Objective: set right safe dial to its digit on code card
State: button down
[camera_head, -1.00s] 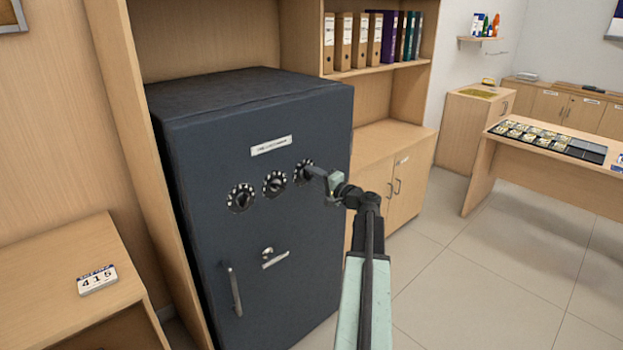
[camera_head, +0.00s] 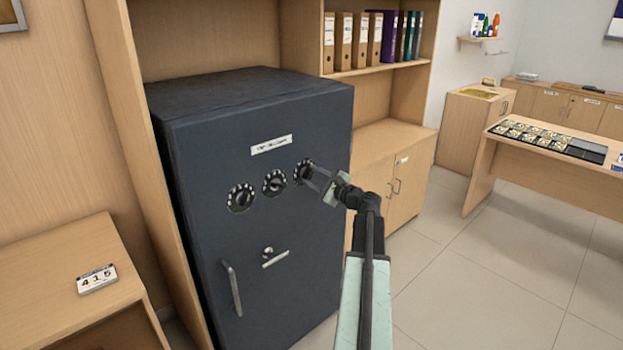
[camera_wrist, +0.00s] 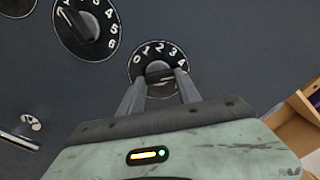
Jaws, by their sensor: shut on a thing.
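The dark safe (camera_head: 200,215) stands in the wooden cabinet with three numbered dials in a row on its door. My gripper (camera_head: 308,178) is at the right dial (camera_head: 303,168), its fingers shut on the dial's knob. In the wrist view, my gripper (camera_wrist: 160,88) has one finger on each side of the right dial (camera_wrist: 150,54). The digits 0 to 4 show along its top edge; the knob's pointer is mostly hidden. The code card (camera_head: 97,279) reads 415 and lies on the wooden counter at lower left.
The middle dial (camera_head: 275,183) and left dial (camera_head: 241,198) sit left of my gripper. A door handle (camera_head: 232,289) and a small lever (camera_head: 268,252) are lower on the safe. Open tiled floor (camera_head: 470,270) lies to the right.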

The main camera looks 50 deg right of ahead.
jog(key=shift+m, duration=1.5)
jog(key=shift+f, duration=0.1)
jog(key=c, duration=0.8)
grip_release()
jog(key=shift+c, duration=0.2)
jog(key=s, duration=0.8)
jog(key=shift+a, duration=0.2)
